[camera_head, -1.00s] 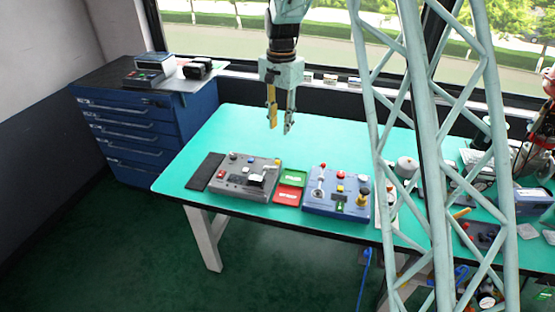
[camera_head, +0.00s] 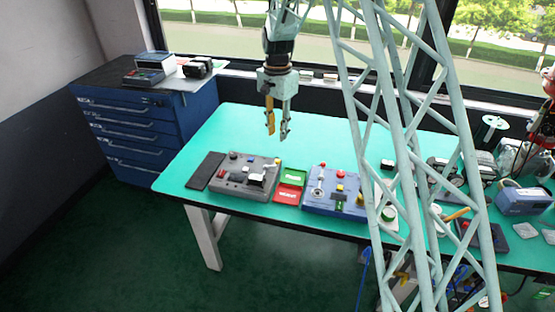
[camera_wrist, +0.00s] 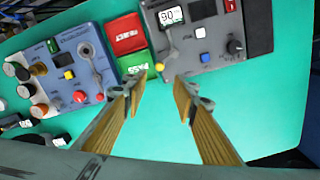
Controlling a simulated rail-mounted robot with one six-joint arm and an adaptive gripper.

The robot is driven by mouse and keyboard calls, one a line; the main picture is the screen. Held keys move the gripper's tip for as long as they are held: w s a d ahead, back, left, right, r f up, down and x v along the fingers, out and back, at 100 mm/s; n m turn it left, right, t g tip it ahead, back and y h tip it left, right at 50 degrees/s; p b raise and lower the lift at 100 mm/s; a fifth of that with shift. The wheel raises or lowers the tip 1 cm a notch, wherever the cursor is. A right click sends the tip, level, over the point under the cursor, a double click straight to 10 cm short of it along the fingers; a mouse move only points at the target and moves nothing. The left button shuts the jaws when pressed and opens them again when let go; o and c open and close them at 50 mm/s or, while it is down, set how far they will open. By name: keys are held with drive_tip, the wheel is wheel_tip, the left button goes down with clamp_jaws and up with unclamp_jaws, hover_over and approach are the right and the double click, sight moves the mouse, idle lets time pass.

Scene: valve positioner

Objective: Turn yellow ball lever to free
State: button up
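The grey valve positioner box (camera_head: 240,188) lies on the teal table, and it also shows in the wrist view (camera_wrist: 215,43). A small yellow ball (camera_wrist: 159,67) sits at the end of a lever on that box, near its edge; in the head view the ball (camera_head: 277,162) is at the box's back right corner. The box's display reads about 90. My gripper (camera_head: 277,132) is above the table, behind the box and apart from it. Its two fingers are spread and empty; in the wrist view the gap between the fingertips (camera_wrist: 160,84) lies near the ball.
A black pad (camera_head: 205,170) lies left. A lattice frame crosses the head view's right side and hides part of the table. The back left tabletop is clear.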

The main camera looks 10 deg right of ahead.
sight(277, 160)
drive_tip(key=shift+f+b, duration=0.8)
drive_tip(key=shift+f, duration=6.05)
drive_tip(key=shift+c, duration=0.4)
drive_tip(key=c, duration=0.8)
